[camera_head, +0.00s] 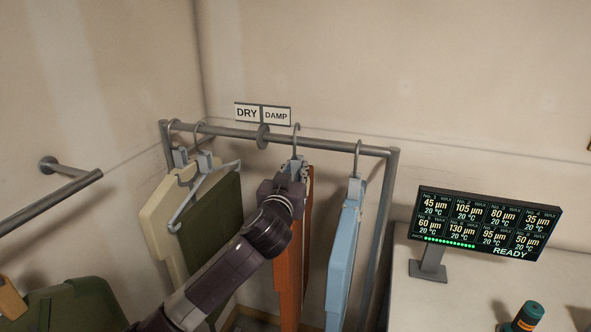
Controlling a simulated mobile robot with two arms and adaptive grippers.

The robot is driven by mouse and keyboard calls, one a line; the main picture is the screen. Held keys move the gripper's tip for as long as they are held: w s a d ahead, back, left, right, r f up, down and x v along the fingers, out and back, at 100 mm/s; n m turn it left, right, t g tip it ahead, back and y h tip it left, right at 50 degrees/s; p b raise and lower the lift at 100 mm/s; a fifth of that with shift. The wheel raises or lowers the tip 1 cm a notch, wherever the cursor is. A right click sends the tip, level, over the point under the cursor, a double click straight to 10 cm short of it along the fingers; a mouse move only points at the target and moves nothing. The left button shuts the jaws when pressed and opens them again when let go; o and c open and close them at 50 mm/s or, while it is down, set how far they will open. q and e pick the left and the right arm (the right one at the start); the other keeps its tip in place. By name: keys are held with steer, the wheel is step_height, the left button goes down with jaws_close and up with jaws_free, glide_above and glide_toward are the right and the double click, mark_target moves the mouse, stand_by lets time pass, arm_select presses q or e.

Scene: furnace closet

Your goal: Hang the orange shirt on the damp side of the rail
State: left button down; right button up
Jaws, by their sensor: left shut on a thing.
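The orange shirt (289,268) hangs from a grey hanger right of the round divider (262,136), under the DAMP sign (276,115). Its hook (296,135) is at the rail (335,146); I cannot tell whether the rail bears its weight. My left gripper (292,172) is shut on the hanger top, and my arm hides part of the shirt. My right gripper is not in view.
A light blue shirt (344,247) hangs farther right on the damp side. A display (483,225) reads READY.

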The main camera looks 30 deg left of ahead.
arm_select(q)
steer(key=shift+w+f+b, duration=0.1)
steer(key=shift+f+b, duration=0.75)
steer(key=shift+f, duration=0.3)
stand_by(0.5)
steer(key=c, duration=1.7)
jaws_free()
steer(key=shift+o, duration=0.2)
steer(key=shift+f, duration=0.15)
steer(key=v, duration=1.2)
steer(key=shift+a, duration=0.1)
